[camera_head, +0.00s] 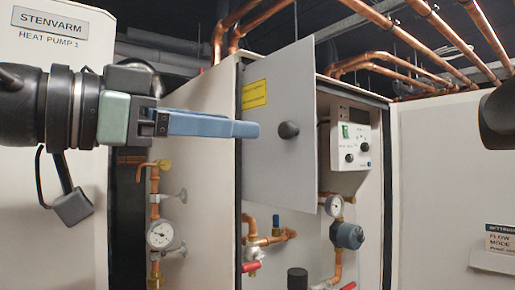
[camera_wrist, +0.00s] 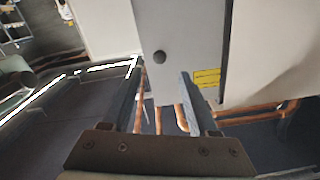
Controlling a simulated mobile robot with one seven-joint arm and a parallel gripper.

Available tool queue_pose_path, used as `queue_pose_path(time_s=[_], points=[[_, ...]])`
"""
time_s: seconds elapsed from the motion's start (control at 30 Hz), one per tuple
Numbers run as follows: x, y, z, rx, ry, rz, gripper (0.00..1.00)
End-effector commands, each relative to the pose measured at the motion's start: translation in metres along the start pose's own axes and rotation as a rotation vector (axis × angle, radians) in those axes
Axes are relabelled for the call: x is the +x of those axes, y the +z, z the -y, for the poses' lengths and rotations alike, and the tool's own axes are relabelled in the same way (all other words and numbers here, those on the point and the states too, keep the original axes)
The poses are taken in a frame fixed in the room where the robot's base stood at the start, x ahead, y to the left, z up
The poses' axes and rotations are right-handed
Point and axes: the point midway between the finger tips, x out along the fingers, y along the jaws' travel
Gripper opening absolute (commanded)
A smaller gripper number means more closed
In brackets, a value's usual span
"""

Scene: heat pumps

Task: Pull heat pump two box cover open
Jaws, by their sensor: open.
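The box cover (camera_head: 268,165) is a flat grey panel with a round black knob (camera_head: 288,130) and a yellow label (camera_head: 254,94). It hangs at the upper left of the middle cabinet and appears to stand partly open, its right edge swung out. The control box (camera_head: 350,146) with dials and a green switch shows beside it. My gripper (camera_head: 252,129) is open and empty, left of the knob in the head view; its fingers overlap there. In the wrist view, the knob (camera_wrist: 160,57) is beyond the gap between the spread fingertips (camera_wrist: 161,73), apparently not touching them.
The cabinet marked heat pump 1 (camera_head: 58,190) stands at left. Copper pipes with gauges (camera_head: 160,235) and valves lie below the cover and between cabinets. More copper pipes (camera_head: 395,66) run overhead. Another white cabinet (camera_head: 440,180) stands at right.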

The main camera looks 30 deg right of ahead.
Motion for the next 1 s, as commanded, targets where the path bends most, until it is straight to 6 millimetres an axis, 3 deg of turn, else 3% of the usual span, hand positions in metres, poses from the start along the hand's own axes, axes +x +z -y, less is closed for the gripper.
queue_pose_path(time_s=[0.1, 0.3, 1.0], points=[[-0.025, 0.004, -0.001, 0.001, -0.002, 0.001, 0.6], [-0.049, 0.002, 0.0, 0.0, 0.001, 0.002, 0.6], [-0.054, 0.0, 0.0, -0.001, 0.002, 0.001, 0.6]])
